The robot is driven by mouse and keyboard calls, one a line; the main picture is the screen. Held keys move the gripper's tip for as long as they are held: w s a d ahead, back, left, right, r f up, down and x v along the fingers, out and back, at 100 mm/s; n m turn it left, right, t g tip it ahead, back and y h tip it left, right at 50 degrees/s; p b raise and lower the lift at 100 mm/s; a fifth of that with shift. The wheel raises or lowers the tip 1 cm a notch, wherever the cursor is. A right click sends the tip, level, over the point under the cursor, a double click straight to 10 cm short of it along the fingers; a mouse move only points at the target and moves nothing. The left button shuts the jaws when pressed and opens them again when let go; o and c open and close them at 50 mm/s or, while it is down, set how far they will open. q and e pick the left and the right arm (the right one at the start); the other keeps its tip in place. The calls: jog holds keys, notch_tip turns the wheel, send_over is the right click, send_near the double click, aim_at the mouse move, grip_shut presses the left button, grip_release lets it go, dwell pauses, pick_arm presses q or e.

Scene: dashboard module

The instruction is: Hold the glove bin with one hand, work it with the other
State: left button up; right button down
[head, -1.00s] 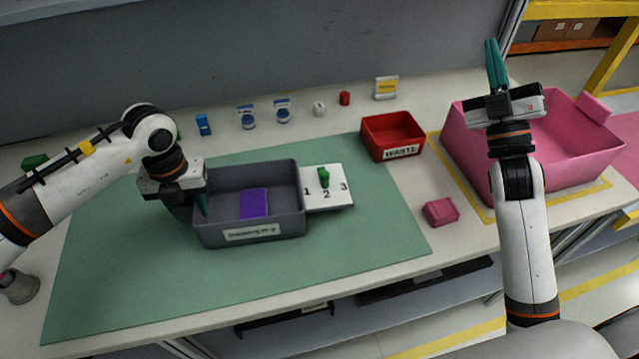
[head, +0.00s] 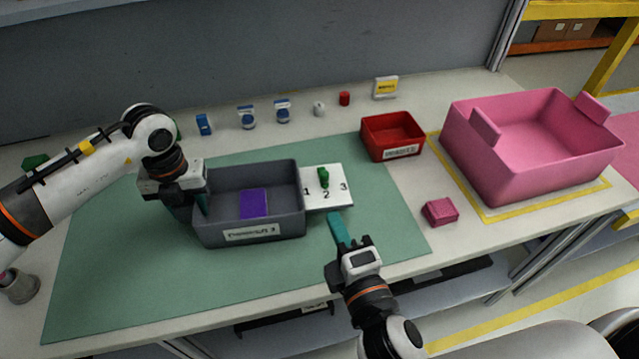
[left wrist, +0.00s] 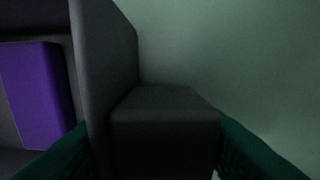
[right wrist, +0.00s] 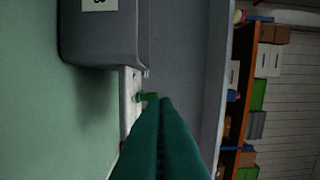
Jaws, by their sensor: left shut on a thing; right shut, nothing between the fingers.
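The grey glove bin (head: 282,222) sits on the green mat with a purple block (head: 254,203) inside it. On its right side is a white plate (head: 334,198) marked 1, 2 and 3, with a green knob (head: 323,178) standing near the 2. My left gripper (head: 203,204) is shut on a dark block at the bin's left side, which shows between the teal fingers in the left wrist view (left wrist: 165,125). My right gripper (head: 336,218) is shut and empty, just in front of the plate. In the right wrist view its tips overlap the area just below the knob (right wrist: 147,96).
A red bin (head: 375,148) and a large pink bin (head: 510,185) stand to the right. A small pink block (head: 440,211) lies near the table's front edge. Several small items line the back. The mat (head: 130,270) is clear in front of the grey bin.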

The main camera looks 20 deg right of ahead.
jog(key=w, duration=0.9)
jog(key=shift+w+a, duration=0.15)
jog(key=shift+a, duration=0.1)
jog(key=shift+s+d+n+g+y, duration=0.15)
jog(key=shift+d+n+y, duration=0.2)
jog(key=shift+n+y, duration=0.35)
jog(key=shift+s+d+n+g+y, duration=0.15)
jog(key=shift+d+n+y, duration=0.2)
jog(key=shift+y, duration=0.65)
jog(key=shift+w+d+n+y, duration=0.1)
jog(key=shift+d+n+y, duration=0.1)
jog(key=shift+n+y, duration=0.35)
jog(key=d+n+g+y, duration=0.1)
jog(key=n+y, duration=0.1)
jog(key=y, duration=0.1)
jog(key=shift+d+g+y, duration=0.25)
jog(key=shift+d+g, duration=0.1)
jog(key=shift+g, duration=0.05)
jog(key=shift+w+d, duration=0.15)
jog(key=shift+d, duration=0.45)
pick_arm(q)
jog(key=shift+a, duration=0.1)
pick_arm(e)
jog(key=shift+w+d, duration=0.15)
jog(key=shift+d, duration=0.1)
jog(key=shift+s+d, duration=0.35)
jog(key=shift+s, duration=0.2)
jog(key=s+d, duration=0.6)
